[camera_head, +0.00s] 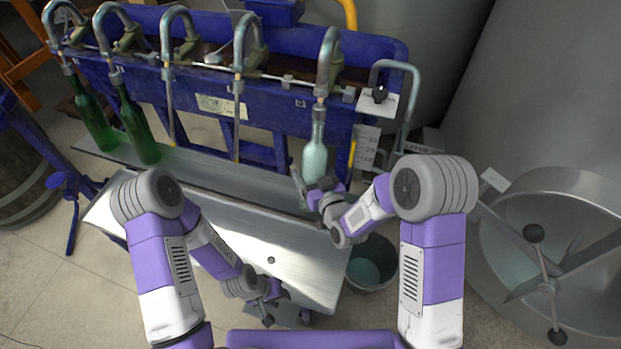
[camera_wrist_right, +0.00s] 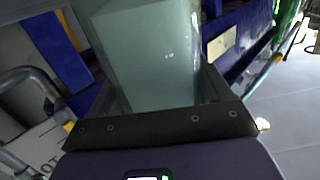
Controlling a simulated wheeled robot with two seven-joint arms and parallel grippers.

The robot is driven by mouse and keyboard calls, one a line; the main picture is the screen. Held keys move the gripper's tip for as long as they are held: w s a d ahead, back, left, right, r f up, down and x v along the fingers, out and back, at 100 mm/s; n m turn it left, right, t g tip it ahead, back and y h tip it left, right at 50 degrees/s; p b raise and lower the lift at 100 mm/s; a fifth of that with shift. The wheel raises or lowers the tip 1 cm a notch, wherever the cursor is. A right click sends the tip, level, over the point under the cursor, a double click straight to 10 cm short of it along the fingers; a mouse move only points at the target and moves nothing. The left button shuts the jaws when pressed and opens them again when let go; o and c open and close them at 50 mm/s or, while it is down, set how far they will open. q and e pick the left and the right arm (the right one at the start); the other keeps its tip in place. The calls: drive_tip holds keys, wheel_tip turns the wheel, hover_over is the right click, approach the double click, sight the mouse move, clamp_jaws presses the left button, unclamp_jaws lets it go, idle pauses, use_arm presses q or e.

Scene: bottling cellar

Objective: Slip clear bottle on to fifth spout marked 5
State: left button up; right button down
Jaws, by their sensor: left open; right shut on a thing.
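The clear bottle (camera_head: 315,157) stands nearly upright beneath the fifth spout (camera_head: 328,60), at the right end of the filler. Its mouth meets the lower end of that spout; I cannot tell whether the tube is inside the neck. My right gripper (camera_head: 309,187) is shut on the clear bottle's lower body. The right wrist view shows the bottle's pale body (camera_wrist_right: 150,60) filling the space between the fingers. My left gripper (camera_head: 268,312) is open and empty, low in front of the steel table. The spout's number mark is not readable.
Green bottles hang at the first (camera_head: 92,120) and second (camera_head: 135,125) spouts. The third and fourth spouts are empty. A steel shelf (camera_head: 225,178) runs below them. A bucket (camera_head: 373,262) stands right of the table, and a steel tank (camera_head: 560,220) is at the right.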

drive_tip(key=shift+w+d, duration=0.15)
drive_tip(key=shift+w, duration=0.25)
drive_tip(key=shift+s+f, duration=0.1)
drive_tip(key=shift+f, duration=0.7)
idle(0.5)
